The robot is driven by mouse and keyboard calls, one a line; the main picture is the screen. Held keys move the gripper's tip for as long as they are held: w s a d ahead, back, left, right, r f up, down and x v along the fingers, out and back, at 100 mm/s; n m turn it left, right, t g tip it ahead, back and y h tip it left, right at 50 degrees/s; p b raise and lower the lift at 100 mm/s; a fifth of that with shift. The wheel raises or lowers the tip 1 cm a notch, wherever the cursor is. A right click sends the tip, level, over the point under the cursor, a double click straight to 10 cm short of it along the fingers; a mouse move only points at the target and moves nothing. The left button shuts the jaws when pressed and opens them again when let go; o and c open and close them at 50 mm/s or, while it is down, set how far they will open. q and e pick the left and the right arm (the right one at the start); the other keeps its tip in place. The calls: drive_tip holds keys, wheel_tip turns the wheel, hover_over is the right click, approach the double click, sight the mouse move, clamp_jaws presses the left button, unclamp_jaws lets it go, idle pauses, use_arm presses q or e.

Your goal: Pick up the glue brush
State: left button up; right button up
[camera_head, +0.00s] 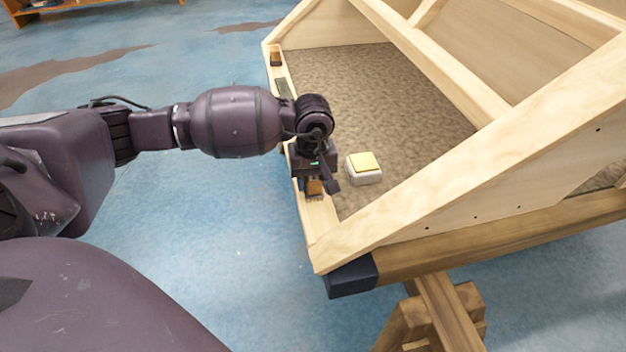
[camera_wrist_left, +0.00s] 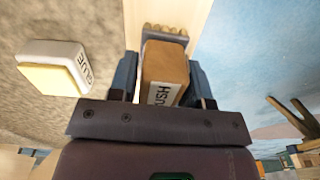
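The glue brush (camera_wrist_left: 165,70) is a brown wooden block with a label ending in "USH" and a pale bristle end. In the head view the brush (camera_head: 314,187) is at the wooden edge beam, below my left gripper (camera_head: 313,178). In the wrist view the two fingers of my left gripper (camera_wrist_left: 163,82) stand one on each side of the brush, very close to it. I cannot tell whether they press on it, or whether it rests on the beam. My right gripper is not in view.
A white glue box (camera_head: 363,168) with a yellow top stands on the brown panel right of the gripper; its "GLUE" label shows in the wrist view (camera_wrist_left: 57,67). Small blocks (camera_head: 276,59) lie farther along the beam. Sloping wooden beams (camera_head: 470,190) rise at right. Blue floor is left.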

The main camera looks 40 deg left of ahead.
use_arm(q)
drive_tip(key=c, duration=0.6)
drive_tip(key=shift+o, duration=0.2)
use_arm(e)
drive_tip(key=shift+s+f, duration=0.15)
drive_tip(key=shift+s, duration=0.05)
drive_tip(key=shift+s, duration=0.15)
use_arm(q)
drive_tip(key=shift+r, duration=0.2)
wheel_tip(320, 180, up, 20)
drive_tip(key=p, duration=0.3)
drive_tip(key=shift+f+p, duration=0.2)
drive_tip(key=shift+p, duration=0.1)
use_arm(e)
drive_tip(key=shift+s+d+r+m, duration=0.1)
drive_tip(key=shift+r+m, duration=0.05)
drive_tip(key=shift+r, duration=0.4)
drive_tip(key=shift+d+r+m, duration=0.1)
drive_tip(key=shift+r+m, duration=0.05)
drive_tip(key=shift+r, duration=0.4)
